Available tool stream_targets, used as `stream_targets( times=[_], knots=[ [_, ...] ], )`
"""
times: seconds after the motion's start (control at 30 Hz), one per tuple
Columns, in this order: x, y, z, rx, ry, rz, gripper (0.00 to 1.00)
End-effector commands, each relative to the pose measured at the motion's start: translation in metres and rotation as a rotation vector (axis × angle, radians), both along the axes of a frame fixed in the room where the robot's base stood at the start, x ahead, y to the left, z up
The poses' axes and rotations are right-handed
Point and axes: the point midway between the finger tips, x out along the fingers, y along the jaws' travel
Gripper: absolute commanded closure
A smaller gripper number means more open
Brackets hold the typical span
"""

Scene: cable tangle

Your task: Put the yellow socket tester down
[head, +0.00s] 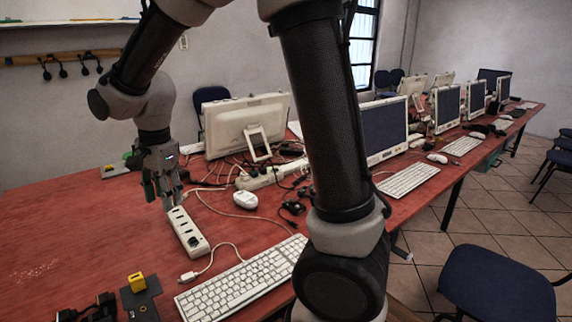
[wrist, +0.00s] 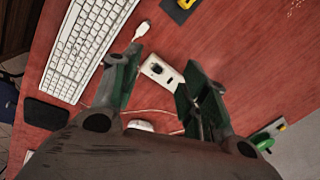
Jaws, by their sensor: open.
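The yellow socket tester (head: 137,282) rests on a dark flat plate (head: 139,303) near the front left of the red table. In the wrist view, part of the yellow tester (wrist: 187,3) shows at the top edge, on the dark plate. My gripper (head: 164,192) is farther back on the table, apart from the tester. Its green-padded fingers are open, and I see nothing held between them. In the wrist view, a white multi-port strip (wrist: 161,72) shows in the gap between the fingers (wrist: 160,62); part of it is hidden.
The white strip (head: 188,231) lies just in front of my gripper. A keyboard (head: 245,283), a mouse (head: 245,199) and tangled cables lie to the right, before a monitor (head: 246,124). Black items (head: 90,311) are left of the plate. The left tabletop is mostly clear.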

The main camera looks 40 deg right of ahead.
Motion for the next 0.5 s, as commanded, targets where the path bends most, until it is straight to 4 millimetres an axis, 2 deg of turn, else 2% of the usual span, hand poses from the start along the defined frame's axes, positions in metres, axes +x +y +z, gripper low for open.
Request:
stream_targets(
  times=[0.03, 0.1, 0.17, 0.2, 0.33, 0.4, 0.5],
  knots=[
    [-0.013, -0.034, 0.026, 0.001, -0.04, 0.089, 0.56],
    [-0.035, -0.074, 0.052, -0.015, -0.087, 0.243, 0.56],
    [-0.058, -0.106, 0.069, -0.038, -0.128, 0.373, 0.56],
    [-0.075, -0.125, 0.079, -0.057, -0.152, 0.461, 0.56],
    [-0.133, -0.175, 0.098, -0.141, -0.226, 0.729, 0.56],
    [-0.16, -0.193, 0.101, -0.189, -0.251, 0.852, 0.56],
    [-0.19, -0.209, 0.101, -0.249, -0.272, 0.988, 0.56]
  ],
)
